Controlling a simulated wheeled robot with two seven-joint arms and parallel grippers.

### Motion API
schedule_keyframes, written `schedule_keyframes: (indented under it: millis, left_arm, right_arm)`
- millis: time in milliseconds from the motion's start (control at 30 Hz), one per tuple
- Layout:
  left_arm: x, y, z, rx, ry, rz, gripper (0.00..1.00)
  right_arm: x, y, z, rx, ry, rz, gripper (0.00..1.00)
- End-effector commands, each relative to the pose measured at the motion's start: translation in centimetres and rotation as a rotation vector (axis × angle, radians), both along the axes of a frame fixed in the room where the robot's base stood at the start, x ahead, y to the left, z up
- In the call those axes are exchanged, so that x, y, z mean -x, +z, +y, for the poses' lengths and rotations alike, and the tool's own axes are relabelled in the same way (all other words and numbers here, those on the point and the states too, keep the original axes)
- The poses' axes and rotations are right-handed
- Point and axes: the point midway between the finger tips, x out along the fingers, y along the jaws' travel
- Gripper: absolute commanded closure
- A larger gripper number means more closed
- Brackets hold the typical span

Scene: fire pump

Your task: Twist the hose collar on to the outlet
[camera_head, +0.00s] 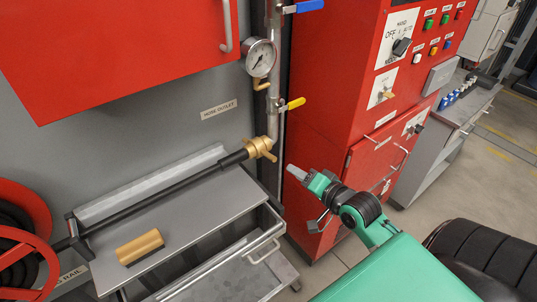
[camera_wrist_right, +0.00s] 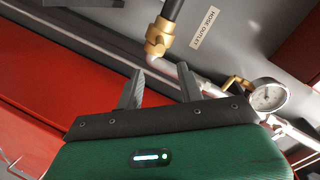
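The brass hose collar (camera_head: 260,148), with stubby lugs, sits at the right end of the black hose (camera_head: 232,158), close to the grey vertical pipe (camera_head: 273,112). In the right wrist view the collar (camera_wrist_right: 158,40) is ahead of the fingertips, with a pale stub (camera_wrist_right: 152,59) at its lower end. I cannot tell whether that stub is the outlet or whether the collar is engaged. My right gripper (camera_head: 292,171) is right of the collar, apart from it. In the wrist view its two fingers (camera_wrist_right: 160,76) are spread and empty. My left gripper is not in view.
A pressure gauge (camera_head: 260,57) and yellow-handled valve (camera_head: 292,104) are on the pipe above. A red control cabinet (camera_head: 330,110) stands right. A red hose reel (camera_head: 30,205) is at left.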

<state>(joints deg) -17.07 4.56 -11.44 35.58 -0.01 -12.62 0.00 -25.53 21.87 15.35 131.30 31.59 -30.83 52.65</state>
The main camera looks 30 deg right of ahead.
Motion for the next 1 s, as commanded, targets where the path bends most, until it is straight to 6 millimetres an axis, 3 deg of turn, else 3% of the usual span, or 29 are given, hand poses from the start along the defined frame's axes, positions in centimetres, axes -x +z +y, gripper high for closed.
schedule_keyframes:
  millis: [700,1000]
  left_arm:
    - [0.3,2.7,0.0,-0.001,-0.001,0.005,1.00]
    - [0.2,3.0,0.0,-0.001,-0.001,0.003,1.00]
  right_arm:
    - [-10.9,-2.4,1.1,0.003,0.000,-0.001,0.62]
    - [-12.8,-3.0,1.3,0.003,0.000,0.001,0.62]
